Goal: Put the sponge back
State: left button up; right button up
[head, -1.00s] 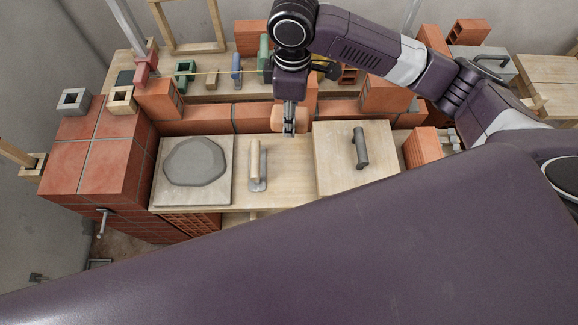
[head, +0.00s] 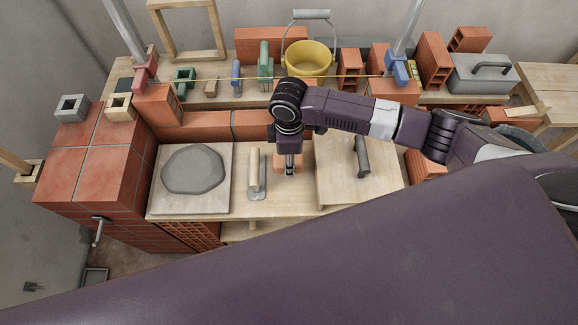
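The sponge (head: 279,164) is a small peach-orange block, seen at the middle of the wooden worktop between the trowel and the board with the dark handle. My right gripper (head: 290,172) comes down over it from above, shut on it with the fingers across its middle. The gripper and wrist hide part of the sponge. I cannot tell whether the sponge touches the worktop or hangs just above it. My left gripper is not in view.
A trowel with a pale handle (head: 254,172) lies just left of the sponge. A mortar slab on a board (head: 193,168) lies further left. A board with a dark handle (head: 336,180) is close on the right. A yellow bucket (head: 308,60) and clamps stand behind, beyond a low brick wall (head: 190,132).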

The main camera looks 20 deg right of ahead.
jog(key=shift+f, duration=2.1)
jog(key=shift+f, duration=0.1)
jog(key=o, duration=1.2)
jog(key=shift+f, duration=0.1)
notch_tip(320, 180, up, 12)
jog(key=shift+r, duration=0.25)
